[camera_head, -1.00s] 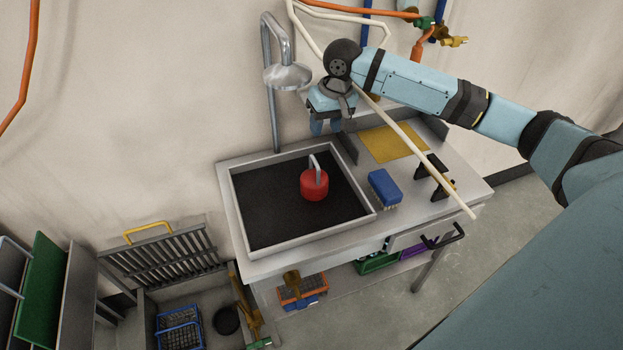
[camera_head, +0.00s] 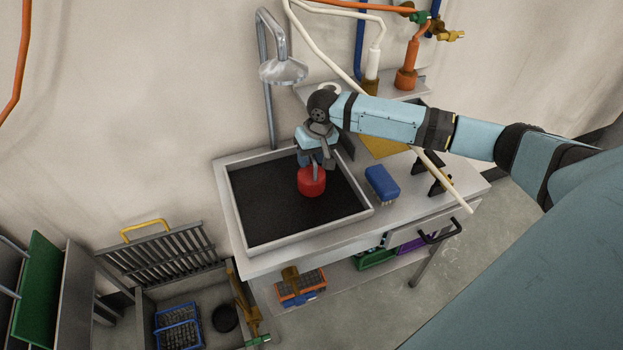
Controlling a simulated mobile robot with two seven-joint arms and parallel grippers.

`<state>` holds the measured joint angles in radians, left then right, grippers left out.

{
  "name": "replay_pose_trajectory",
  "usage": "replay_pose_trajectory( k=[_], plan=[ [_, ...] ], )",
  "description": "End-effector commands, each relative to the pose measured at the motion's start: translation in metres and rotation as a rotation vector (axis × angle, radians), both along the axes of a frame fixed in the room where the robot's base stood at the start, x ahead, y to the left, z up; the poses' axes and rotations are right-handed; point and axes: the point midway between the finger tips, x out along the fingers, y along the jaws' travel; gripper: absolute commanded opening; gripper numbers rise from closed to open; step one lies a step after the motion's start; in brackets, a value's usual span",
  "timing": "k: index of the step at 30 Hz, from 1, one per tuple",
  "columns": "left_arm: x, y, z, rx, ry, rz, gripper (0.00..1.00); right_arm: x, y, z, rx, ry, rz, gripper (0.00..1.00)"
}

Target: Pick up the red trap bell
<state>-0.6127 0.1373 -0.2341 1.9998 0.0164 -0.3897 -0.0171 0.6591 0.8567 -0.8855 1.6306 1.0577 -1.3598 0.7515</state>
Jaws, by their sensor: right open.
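The red trap bell (camera_head: 311,183) is a short red cylinder with a grey handle on top. It stands upright in the black-floored tray (camera_head: 262,212) of the sink table, toward the tray's right side. My right gripper (camera_head: 316,163) is open, pointing down just above the bell, with its fingers at the handle. The gripper hides most of the handle, and I cannot tell whether the fingers touch it. My left gripper is not in view.
A metal shower head (camera_head: 284,72) on a curved pipe stands behind the tray. A blue brush (camera_head: 381,184) lies right of the tray, near black clamps (camera_head: 434,174). A pale hose (camera_head: 442,185) crosses near my arm. A slotted rack (camera_head: 168,257) stands at lower left.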

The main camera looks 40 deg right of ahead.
Motion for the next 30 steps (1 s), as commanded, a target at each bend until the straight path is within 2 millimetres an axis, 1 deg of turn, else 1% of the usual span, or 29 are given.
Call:
replay_pose_trajectory(
  k=[5, 6, 11, 12, 24, 30],
  plan=[
    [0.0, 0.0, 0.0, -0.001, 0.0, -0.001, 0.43, 0.0, 0.0, -0.001, 0.0, 0.0, 0.0, 0.43],
    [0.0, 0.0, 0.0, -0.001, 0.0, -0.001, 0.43, 0.0, 0.0, -0.001, 0.0, 0.0, 0.0, 0.41],
    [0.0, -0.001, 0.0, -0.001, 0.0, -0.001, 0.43, 0.0, 0.0, 0.0, 0.0, 0.0, 0.0, 0.04],
    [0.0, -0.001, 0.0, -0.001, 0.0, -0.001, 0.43, 0.0, 0.0, 0.0, 0.0, 0.0, 0.0, 0.0],
    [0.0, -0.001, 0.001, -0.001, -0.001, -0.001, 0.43, 0.0, 0.0, 0.001, 0.0, -0.001, 0.0, 0.0],
    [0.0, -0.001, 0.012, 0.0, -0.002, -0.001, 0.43, 0.001, -0.001, 0.009, 0.0, -0.001, 0.0, 0.0]
  ],
)
